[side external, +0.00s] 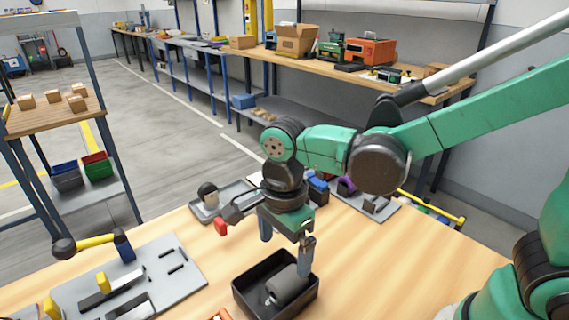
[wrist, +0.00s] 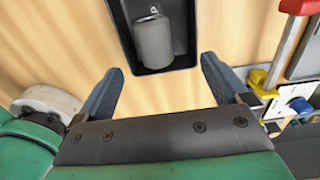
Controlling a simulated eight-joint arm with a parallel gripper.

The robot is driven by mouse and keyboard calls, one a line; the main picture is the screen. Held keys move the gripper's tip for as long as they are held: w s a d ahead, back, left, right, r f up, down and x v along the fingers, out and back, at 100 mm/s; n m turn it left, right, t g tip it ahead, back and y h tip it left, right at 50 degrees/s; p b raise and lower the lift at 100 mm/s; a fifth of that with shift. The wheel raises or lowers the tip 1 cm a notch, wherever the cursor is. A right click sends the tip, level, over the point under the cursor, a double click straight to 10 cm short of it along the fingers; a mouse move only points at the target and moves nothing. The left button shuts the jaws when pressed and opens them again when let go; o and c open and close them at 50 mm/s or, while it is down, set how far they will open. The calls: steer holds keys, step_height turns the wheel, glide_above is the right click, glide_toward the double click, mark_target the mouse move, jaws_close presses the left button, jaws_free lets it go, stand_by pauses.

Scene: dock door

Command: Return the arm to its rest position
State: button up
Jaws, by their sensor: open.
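My green arm reaches in from the right in the side external view, bent down over the wooden table (side external: 440,255). My gripper (side external: 284,256) points down above a black bin (side external: 243,293), its fingers apart with nothing between them. A dark grey cylinder (side external: 290,284) lies inside the bin. In the wrist view, my gripper (wrist: 161,66) shows two spread fingers. The bin (wrist: 128,28) and the cylinder (wrist: 153,42) show beyond the fingertips, and the gap between the fingers is empty. The far end of the bin is cut off there.
A grey board (side external: 185,262) with tools lies at the left front, with a hammer (side external: 95,242) beyond it. A grey tray (side external: 208,212) and other small items stand behind my gripper. A red-handled tool (wrist: 287,45) is at the wrist view's right. Bare wood lies right of the bin.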

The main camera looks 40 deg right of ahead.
steer(key=shift+r, duration=0.15)
steer(key=shift+d, duration=0.1)
steer(key=d+r+n+t, duration=0.2)
steer(key=d+n, duration=0.3)
steer(key=n, duration=0.4)
steer(key=d+r+n+t, duration=0.2)
steer(key=d+n+t, duration=0.3)
steer(key=n, duration=0.4)
steer(key=shift+s+d+r, duration=0.35)
steer(key=shift+s+d, duration=0.05)
steer(key=shift+d, duration=0.1)
steer(key=shift+o, duration=0.3)
